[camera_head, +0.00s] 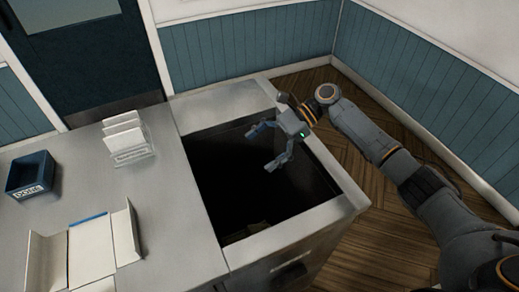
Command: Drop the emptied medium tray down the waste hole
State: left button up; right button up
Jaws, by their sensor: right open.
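The waste hole (225,185) is a large dark rectangular opening in the metal counter at the centre. My right gripper (258,150) is over the hole's right half, with its two fingers spread and nothing between them. A small tan piece (256,228) shows low inside the hole at its front edge; I cannot tell whether it is the medium tray. My left gripper is not in view.
A dark blue box (32,174) stands at the counter's left. A rack with white cards (124,136) stands left of the hole. An opened white folder-like item (92,247) lies at the front left. The counter between them and the hole is clear.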

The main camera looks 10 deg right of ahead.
jog(key=v, duration=1.2)
jog(key=shift+f, duration=0.1)
dwell(0.4)
